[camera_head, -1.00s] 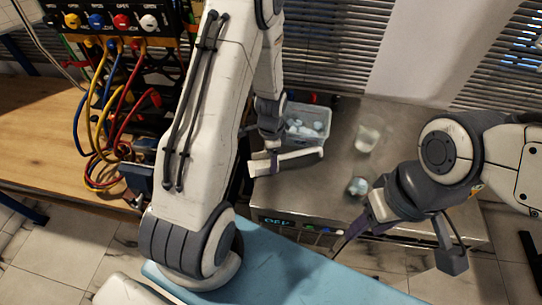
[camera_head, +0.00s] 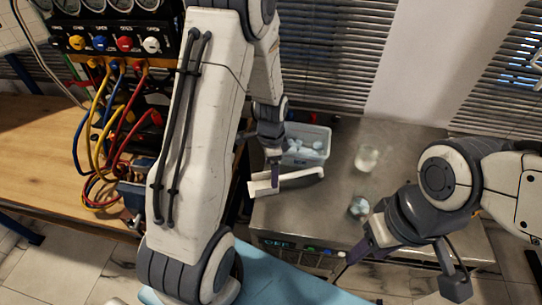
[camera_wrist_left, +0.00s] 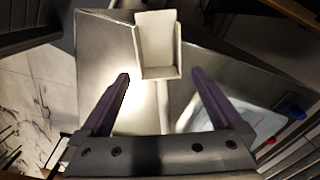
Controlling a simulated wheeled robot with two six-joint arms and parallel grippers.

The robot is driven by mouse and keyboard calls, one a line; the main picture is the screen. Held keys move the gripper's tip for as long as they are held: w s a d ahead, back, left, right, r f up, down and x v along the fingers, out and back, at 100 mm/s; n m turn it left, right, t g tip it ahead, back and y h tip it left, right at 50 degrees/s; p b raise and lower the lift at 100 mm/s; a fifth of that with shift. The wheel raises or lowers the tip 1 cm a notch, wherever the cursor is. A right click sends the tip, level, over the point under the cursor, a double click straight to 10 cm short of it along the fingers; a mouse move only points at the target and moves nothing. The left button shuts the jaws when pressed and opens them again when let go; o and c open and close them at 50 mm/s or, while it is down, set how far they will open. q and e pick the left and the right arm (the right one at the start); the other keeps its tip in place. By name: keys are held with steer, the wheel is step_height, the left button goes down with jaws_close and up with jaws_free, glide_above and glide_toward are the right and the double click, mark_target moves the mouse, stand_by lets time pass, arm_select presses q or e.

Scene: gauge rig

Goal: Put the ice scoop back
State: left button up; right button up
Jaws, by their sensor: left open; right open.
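The white ice scoop (camera_head: 300,179) lies at the left of the metal counter, in front of the clear ice bin (camera_head: 318,143). Pale ice lumps show in the bin. My left gripper (camera_head: 275,178) is over the scoop's left part, partly covering it. In the left wrist view my left gripper (camera_wrist_left: 161,78) is open, and the scoop's pan (camera_wrist_left: 158,50) shows just beyond and between its fingertips. I cannot tell whether they touch. My right gripper (camera_head: 352,262) is open and empty by the counter's front edge, partly hidden by its own wrist.
A clear cup (camera_head: 367,158) and a small vessel with pale lumps (camera_head: 358,207) stand on the metal counter (camera_head: 330,212). A rack with coloured hoses (camera_head: 120,50) stands at the left above a wooden table (camera_head: 40,150). A blue surface (camera_head: 275,285) is in front.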

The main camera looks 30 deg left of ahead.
arm_select(q)
step_height(320, 180, up, 7)
steer(key=s+d+r, duration=0.4)
steer(key=d+r, duration=0.1)
steer(key=d, duration=0.4)
steer(key=s+d+r+n, duration=0.1)
steer(key=s+d, duration=0.3)
steer(key=s, duration=0.4)
steer(key=s+d+r+n+h, duration=0.1)
steer(key=s+d+r, duration=0.3)
steer(key=s, duration=0.4)
steer(key=shift+s+d+n, duration=0.3)
steer(key=shift+d+n, duration=0.2)
steer(key=shift+d, duration=0.2)
